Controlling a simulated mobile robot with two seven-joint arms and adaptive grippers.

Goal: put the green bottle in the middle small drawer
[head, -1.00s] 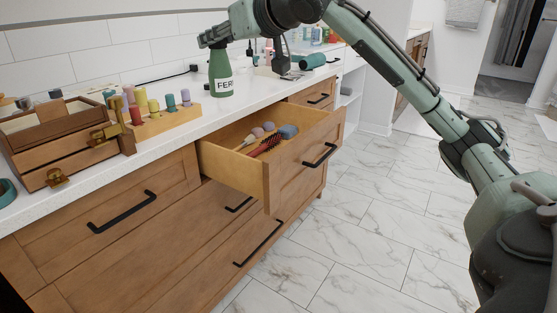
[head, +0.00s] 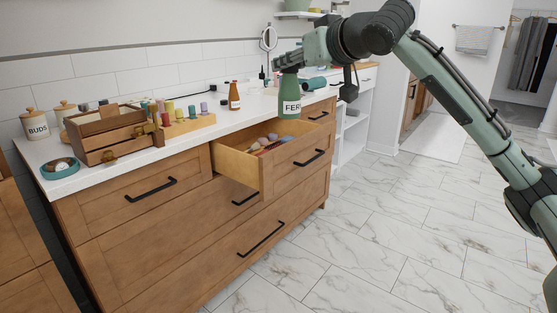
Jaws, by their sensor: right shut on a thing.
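The green bottle (head: 289,96) with a white label reading "FER" is upright in my right gripper (head: 288,68), which is shut on its top. It shows above the right part of the open drawer, near the counter's front edge; its exact height over the drawer I cannot tell. The middle small drawer (head: 284,172) is pulled out and holds brushes and other small items (head: 268,144), partly hidden by its front panel. My left gripper is not in view.
The white counter (head: 190,142) carries a wooden organizer (head: 108,137), a rack of coloured spools (head: 187,125), an amber bottle (head: 234,97), a teal dish (head: 60,168) and a lying teal cylinder (head: 314,84). The other drawers are shut. The marble floor (head: 390,240) is clear.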

